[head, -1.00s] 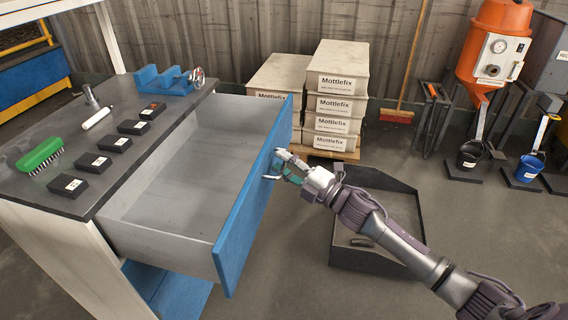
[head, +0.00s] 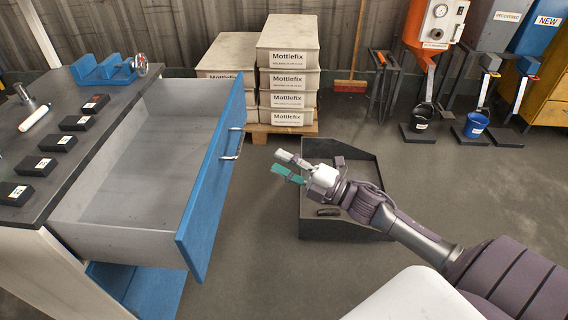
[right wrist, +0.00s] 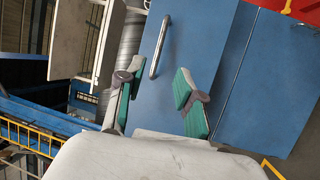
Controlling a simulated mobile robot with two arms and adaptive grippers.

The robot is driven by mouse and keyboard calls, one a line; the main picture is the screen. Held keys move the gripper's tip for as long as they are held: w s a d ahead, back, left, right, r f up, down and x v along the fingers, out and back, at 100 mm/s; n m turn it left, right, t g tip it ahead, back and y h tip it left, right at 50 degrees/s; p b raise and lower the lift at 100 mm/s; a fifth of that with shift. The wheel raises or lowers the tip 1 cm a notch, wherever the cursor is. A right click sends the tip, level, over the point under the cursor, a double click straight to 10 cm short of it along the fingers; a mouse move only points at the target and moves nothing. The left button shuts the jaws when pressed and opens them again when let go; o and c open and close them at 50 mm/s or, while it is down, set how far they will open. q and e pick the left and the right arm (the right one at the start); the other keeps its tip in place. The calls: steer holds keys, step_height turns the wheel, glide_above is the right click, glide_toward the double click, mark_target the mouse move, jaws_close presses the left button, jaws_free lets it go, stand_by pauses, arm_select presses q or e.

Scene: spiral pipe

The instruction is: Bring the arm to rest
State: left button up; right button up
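My right gripper (head: 285,168) is open and empty in the head view, to the right of the pulled-out drawer (head: 212,180) and apart from it. In the right wrist view my right gripper (right wrist: 155,90) shows its two green-padded fingers spread. Beyond them is the blue drawer front with its metal handle (right wrist: 160,47), and nothing lies between the fingers. The handle also shows in the head view (head: 234,143), free of the gripper. The drawer is open and its visible inside is empty. My left gripper is not in view.
The workbench (head: 90,125) carries several black blocks and a blue vise (head: 103,69). A black tray (head: 345,230) stands on the floor behind my right arm. Stacked Mottlefix boxes (head: 289,83) sit on a pallet. Floor right of the tray is clear.

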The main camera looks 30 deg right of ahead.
stand_by(0.5)
